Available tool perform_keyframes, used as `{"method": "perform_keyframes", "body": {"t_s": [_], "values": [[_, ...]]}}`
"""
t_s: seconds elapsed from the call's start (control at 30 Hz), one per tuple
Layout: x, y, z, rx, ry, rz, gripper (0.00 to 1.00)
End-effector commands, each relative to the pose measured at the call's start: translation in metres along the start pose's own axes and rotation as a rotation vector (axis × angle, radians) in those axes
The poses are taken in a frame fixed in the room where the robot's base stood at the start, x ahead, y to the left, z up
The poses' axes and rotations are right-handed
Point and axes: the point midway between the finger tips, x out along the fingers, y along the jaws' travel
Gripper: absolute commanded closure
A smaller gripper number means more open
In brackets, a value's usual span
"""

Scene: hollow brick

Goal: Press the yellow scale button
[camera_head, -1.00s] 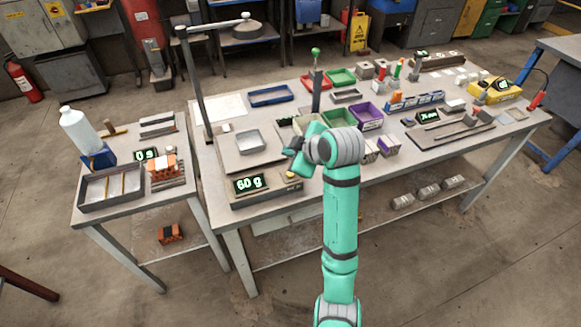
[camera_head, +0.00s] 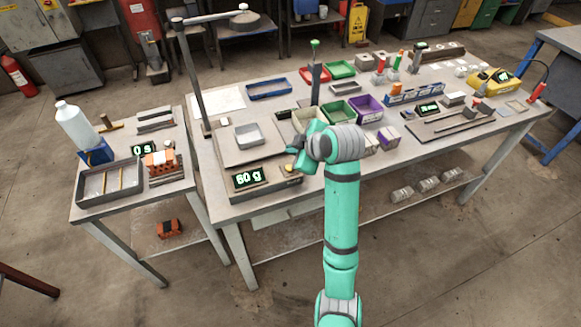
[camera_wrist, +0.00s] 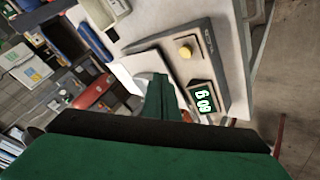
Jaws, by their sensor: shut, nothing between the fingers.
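The scale (camera_head: 233,194) stands at the front left of the main table, and its green display (camera_head: 249,178) reads 60 g. The yellow button (camera_head: 290,168) is on the scale's front panel, right of the display. In the wrist view the yellow button (camera_wrist: 185,51) is uncovered, above the display (camera_wrist: 204,98). My gripper (camera_head: 293,150) is shut and empty, above and just behind the button in the head view. The gripper in the wrist view (camera_wrist: 158,82) points up the picture, left of and below the button, apart from it there. Its fingertips are partly hidden by my arm in the head view.
A grey tray (camera_head: 248,136) sits on the scale's plate. A tall post (camera_head: 194,90) stands behind the scale. Green bins (camera_head: 340,115) and a purple bin (camera_head: 366,107) lie right of my gripper. A side table at left holds a second display (camera_head: 143,149).

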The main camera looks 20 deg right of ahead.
Motion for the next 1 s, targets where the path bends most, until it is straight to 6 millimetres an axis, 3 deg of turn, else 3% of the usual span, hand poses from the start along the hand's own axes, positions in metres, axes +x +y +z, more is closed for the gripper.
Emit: {"method": "perform_keyframes", "body": {"t_s": [0.4,1.0], "values": [[0.029,-0.021,0.022,0.002,0.000,0.000,1.00],[0.031,-0.022,0.028,0.004,-0.003,0.004,1.00]]}}
